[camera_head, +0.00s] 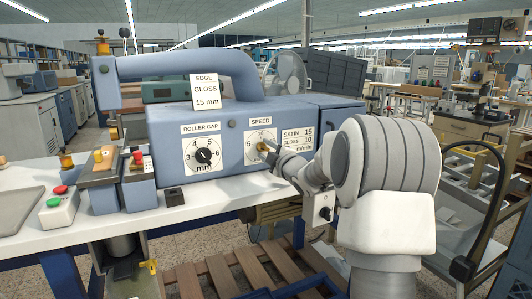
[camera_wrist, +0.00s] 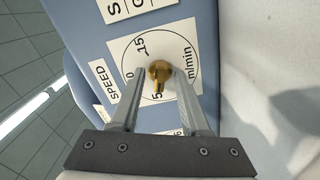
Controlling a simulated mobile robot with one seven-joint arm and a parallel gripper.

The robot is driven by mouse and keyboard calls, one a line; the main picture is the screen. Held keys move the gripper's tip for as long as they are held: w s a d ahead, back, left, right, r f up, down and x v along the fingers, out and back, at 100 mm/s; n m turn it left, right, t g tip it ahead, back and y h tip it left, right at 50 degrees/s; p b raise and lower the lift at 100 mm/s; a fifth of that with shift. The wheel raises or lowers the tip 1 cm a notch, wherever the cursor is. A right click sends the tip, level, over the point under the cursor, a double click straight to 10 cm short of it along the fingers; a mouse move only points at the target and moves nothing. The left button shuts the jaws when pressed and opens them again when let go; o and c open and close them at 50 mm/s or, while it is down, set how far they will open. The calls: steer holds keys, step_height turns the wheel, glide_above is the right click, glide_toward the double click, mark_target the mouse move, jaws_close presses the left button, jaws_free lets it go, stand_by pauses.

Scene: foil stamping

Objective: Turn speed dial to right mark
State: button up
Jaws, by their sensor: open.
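The speed dial is a small brass knob (camera_wrist: 159,72) on a white round scale marked 5, 10, 15 and m/min, under the label SPEED (camera_wrist: 104,80). In the head view the SPEED scale (camera_head: 260,136) is on the front of the blue machine, partly hidden by my arm. My gripper (camera_wrist: 158,78) is open, with one finger on each side of the knob. I cannot tell whether the fingers touch it. The knob's pointer seems to face the 5 side in the wrist view.
A card beside the dial (camera_head: 297,138) reads SATIN 15, GLOSS 10 m/min. The roller gap dial (camera_head: 204,155) is to the left. A hanging tag (camera_head: 206,92) reads EDGE GLOSS 15 mm. A button box (camera_head: 58,207) stands on the white table (camera_head: 115,232).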

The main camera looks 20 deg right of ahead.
steer(key=shift+w, duration=0.15)
jaws_close()
stand_by(0.4)
steer(key=shift+r+m+p, duration=0.1)
steer(key=shift+m+p, duration=0.7)
steer(key=shift+m, duration=0.3)
steer(key=m+p, duration=0.3)
steer(key=m, duration=0.2)
steer(key=m+p, duration=0.3)
steer(key=m, duration=0.3)
steer(key=shift+p, duration=0.3)
steer(key=shift+m, duration=0.4)
